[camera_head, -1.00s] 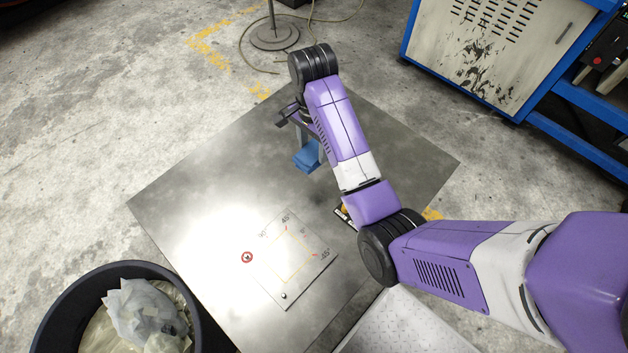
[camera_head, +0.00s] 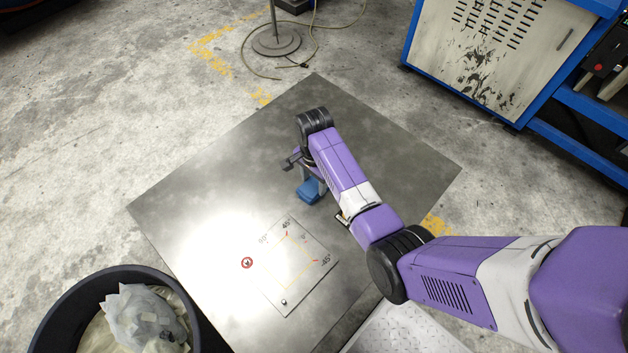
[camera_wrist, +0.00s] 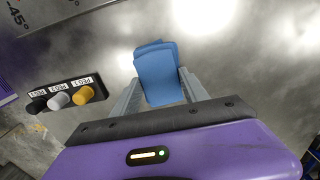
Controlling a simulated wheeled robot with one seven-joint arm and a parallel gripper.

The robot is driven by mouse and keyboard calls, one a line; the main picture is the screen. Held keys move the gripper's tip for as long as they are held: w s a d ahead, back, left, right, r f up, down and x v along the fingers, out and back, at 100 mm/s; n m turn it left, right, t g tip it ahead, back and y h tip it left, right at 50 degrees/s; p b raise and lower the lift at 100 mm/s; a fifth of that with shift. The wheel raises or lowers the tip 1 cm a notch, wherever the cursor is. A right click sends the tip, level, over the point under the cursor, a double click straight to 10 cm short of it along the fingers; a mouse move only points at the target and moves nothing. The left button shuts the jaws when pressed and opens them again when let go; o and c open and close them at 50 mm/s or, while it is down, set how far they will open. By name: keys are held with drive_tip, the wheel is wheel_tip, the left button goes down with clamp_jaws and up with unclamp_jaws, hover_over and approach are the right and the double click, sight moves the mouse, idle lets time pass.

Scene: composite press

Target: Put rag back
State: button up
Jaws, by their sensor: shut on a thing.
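The rag is a folded blue cloth (camera_head: 309,191) held at the end of my arm, over the right part of the metal table in the head view. In the wrist view the blue rag (camera_wrist: 158,72) sits between the two grey fingers of my gripper (camera_wrist: 160,92), which is shut on it. The rag's far part sticks out beyond the fingertips. In the head view my gripper (camera_head: 312,180) is partly hidden by my own wrist. I cannot tell whether the rag touches the table top.
The metal table (camera_head: 200,185) is mostly bare. A marked white plate (camera_head: 290,268) lies on it. A black bin (camera_head: 55,305) stands at lower left, a blue-framed cabinet (camera_head: 485,55) at upper right.

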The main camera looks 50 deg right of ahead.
sight(314, 184)
drive_tip(key=shift+f, duration=0.1)
drive_tip(key=o, duration=1.5)
drive_tip(key=shift+c, duration=0.2)
wheel_tip(314, 184, up, 12)
drive_tip(key=shift+b, duration=0.3)
